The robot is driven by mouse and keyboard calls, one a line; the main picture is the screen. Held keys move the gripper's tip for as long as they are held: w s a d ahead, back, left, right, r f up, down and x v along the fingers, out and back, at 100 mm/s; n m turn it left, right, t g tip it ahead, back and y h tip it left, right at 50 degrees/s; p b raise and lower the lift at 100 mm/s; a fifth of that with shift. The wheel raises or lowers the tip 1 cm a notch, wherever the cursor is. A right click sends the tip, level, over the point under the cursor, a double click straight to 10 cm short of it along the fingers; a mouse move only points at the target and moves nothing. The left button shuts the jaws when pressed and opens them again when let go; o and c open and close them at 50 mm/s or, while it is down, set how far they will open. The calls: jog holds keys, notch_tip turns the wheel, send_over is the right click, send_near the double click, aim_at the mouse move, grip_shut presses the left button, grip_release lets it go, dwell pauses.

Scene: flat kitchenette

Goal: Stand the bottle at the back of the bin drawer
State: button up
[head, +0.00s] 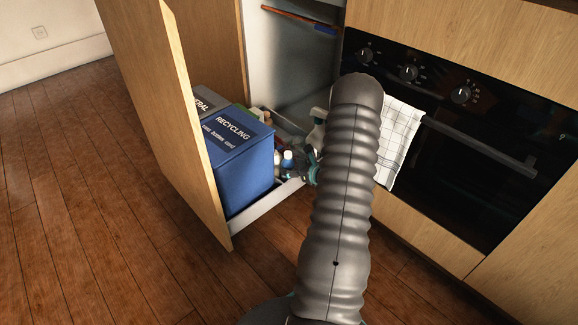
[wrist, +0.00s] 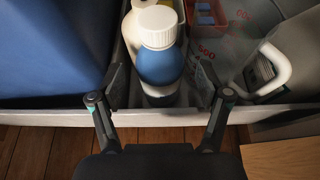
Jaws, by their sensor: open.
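A bottle with a white cap and a blue body (wrist: 159,67) stands upright in the bin drawer, near its side rail (wrist: 60,118). It also shows small in the head view (head: 287,160), behind the blue recycling bin. The bin drawer (head: 262,201) is pulled out. My gripper (wrist: 160,86) is open, with one finger on each side of the bottle; I cannot tell whether either finger touches it. In the head view my gripper (head: 308,168) is partly hidden by my arm. The bottle's base is hard to make out.
The blue recycling bin (head: 242,164) and grey general bin (head: 203,104) fill the drawer's front. A cream bottle (wrist: 132,30) stands right behind the bottle. A red box (wrist: 205,14) and a pale handled container (wrist: 283,60) are to the right. The oven (head: 450,140) borders the drawer.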

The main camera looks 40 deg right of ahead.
jog(key=v, duration=0.9)
jog(key=shift+s+p, duration=0.3)
jog(key=shift+p, duration=0.05)
jog(key=shift+r, duration=0.1)
dwell(0.7)
